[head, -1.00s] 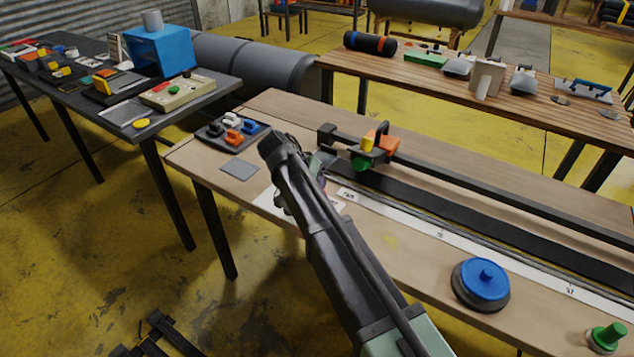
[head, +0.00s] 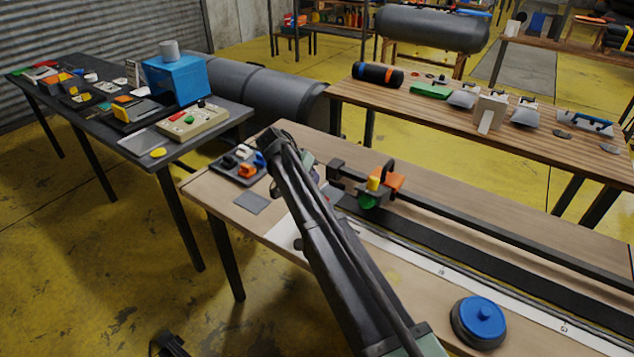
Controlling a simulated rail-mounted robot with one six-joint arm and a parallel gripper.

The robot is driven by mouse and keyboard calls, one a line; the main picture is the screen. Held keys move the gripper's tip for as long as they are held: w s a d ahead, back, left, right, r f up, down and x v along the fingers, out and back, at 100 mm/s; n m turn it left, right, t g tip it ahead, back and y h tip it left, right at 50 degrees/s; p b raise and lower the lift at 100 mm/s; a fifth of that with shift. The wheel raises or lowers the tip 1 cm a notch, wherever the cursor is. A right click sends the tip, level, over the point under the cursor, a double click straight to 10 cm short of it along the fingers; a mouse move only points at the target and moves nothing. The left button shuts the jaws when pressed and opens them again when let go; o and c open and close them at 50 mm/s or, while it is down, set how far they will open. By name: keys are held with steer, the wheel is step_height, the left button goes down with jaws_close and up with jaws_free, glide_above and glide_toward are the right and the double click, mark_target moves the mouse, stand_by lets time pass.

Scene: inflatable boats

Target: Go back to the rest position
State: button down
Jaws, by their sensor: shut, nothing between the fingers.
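My arm reaches up from the bottom of the head view over the near wooden bench (head: 420,225), bent at its far end. My gripper (head: 306,163) is mostly hidden behind the arm's dark links, and only a small part shows beside them. It is shut with nothing held, above the bench's left part between a dark tray (head: 225,172) of small coloured parts and an orange and black rail clamp (head: 386,180).
A blue round knob (head: 480,318) sits at the bench's near right. A long dark rail (head: 500,232) and a white scale strip (head: 450,270) run along the bench. A dark table (head: 140,138) stands left and a slatted table (head: 450,120) behind. Yellow floor lies between.

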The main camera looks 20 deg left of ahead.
stand_by(0.4)
steer(key=s+d+g+y+p, duration=0.1)
steer(key=s+d, duration=0.6)
steer(key=d, duration=0.9)
steer(key=s+d+n+g+y, duration=0.1)
steer(key=s+d, duration=0.5)
steer(key=d, duration=1)
steer(key=s+d+g+y+p, duration=0.1)
steer(key=s+d+g+y, duration=0.2)
steer(key=s+d, duration=0.4)
steer(key=shift+s+d+f+n+p, duration=0.1)
steer(key=shift+d+f+n, duration=0.05)
steer(key=shift+d, duration=1.35)
steer(key=shift+s+d+f+n+p, duration=0.1)
steer(key=shift+d, duration=1.35)
steer(key=shift+s+d+f+n+p, duration=0.1)
steer(key=shift+d+f+n, duration=0.05)
steer(key=shift+d, duration=1.35)
steer(key=shift+m, duration=0.6)
steer(key=d, duration=0.4)
steer(key=shift+w+d+r, duration=0.1)
steer(key=shift+w+d, duration=0.05)
